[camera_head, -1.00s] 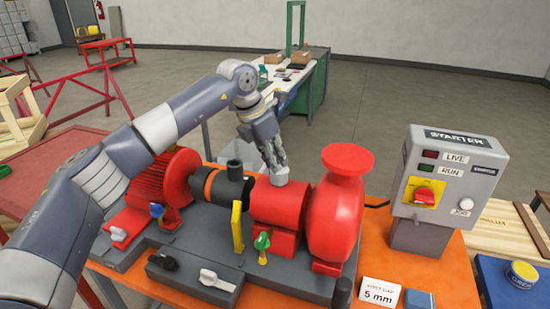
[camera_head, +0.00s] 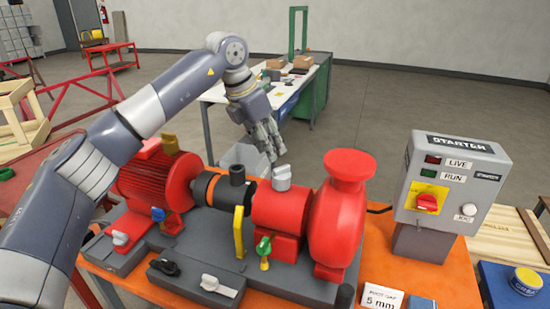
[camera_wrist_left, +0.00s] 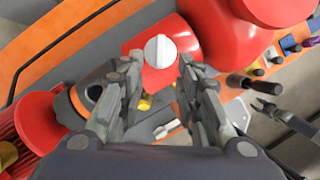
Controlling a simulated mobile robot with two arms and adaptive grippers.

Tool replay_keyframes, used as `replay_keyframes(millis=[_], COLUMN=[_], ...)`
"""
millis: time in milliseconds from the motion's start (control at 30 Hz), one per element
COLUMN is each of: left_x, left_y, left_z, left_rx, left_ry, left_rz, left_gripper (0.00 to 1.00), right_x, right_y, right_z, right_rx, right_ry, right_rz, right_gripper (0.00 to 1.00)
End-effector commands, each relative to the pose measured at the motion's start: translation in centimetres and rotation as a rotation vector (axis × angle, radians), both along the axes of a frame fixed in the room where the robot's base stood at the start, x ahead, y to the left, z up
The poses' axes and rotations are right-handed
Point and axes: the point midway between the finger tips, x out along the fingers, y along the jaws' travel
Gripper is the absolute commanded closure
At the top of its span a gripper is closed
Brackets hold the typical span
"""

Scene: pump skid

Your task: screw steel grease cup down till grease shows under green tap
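The steel grease cup (camera_head: 282,177) is a ribbed silvery cap upright on top of the red bearing housing (camera_head: 280,207). The green tap (camera_head: 263,246) is on the front of that housing; I cannot make out grease under it. My left gripper (camera_head: 273,157) is above and slightly left of the cup, fingers pointing down, apart from it. In the left wrist view its fingers (camera_wrist_left: 158,75) are spread wide with nothing between them, and the cup (camera_wrist_left: 160,51) shows beyond their tips. A dark forked shape (camera_wrist_left: 268,107) at the right of that view may be my right gripper.
A red pump casing (camera_head: 338,222) stands right of the housing, and a black-and-orange coupling part (camera_head: 222,190) and red motor (camera_head: 155,182) stand left. A yellow lever (camera_head: 239,231) rises in front. The starter box (camera_head: 446,185) is at right. Air above the cup is clear.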

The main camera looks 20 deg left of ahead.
Motion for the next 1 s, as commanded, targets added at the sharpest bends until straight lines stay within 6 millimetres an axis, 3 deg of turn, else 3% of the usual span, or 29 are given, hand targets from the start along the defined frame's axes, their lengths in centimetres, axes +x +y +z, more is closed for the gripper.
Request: replay_keyframes(millis=[100,300,1000], left_x=[-0.7,-1.4,-1.6], left_y=[0.6,1.1,1.2], left_z=[2.3,4.4,4.8], left_rx=[0.000,0.000,0.000], left_ry=[-0.004,0.000,0.000], left_rz=[0.001,0.000,0.000], left_gripper=[0.68,0.68,0.68], right_x=[0.0,0.0,0.0], right_y=[0.0,0.1,0.1], right_z=[0.0,0.0,0.0], right_rx=[0.001,0.001,0.001], right_ry=[0.000,0.000,0.000], right_rz=[0.000,0.000,-0.001], right_gripper=[0.60,0.60,0.60])
